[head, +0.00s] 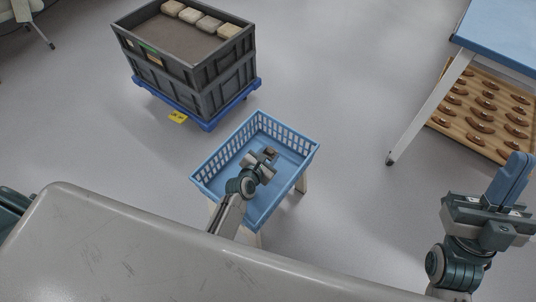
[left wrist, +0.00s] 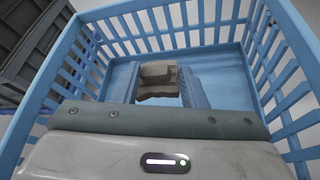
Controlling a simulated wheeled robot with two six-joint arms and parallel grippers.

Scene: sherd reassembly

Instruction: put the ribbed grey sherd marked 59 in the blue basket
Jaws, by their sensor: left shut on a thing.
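The blue basket (head: 217,168) stands on a low stand in the middle of the head view. Its slatted walls surround the left wrist view (left wrist: 292,88). My left gripper (head: 267,157) is inside the basket's outline, over its floor. It is shut on a grey-brown sherd (left wrist: 158,88), which shows between the two fingers in the left wrist view and as a small dark piece (head: 270,151) in the head view. No number is readable on it. My right gripper (head: 511,180) is at the right edge of the head view, its fingers close together with nothing visible between them.
A grey crate (head: 190,80) with several pale blocks sits on a blue dolly behind the basket. A blue-topped table (head: 505,35) stands at upper right, with a wooden board (head: 482,110) of brown pieces below. Floor between them is clear.

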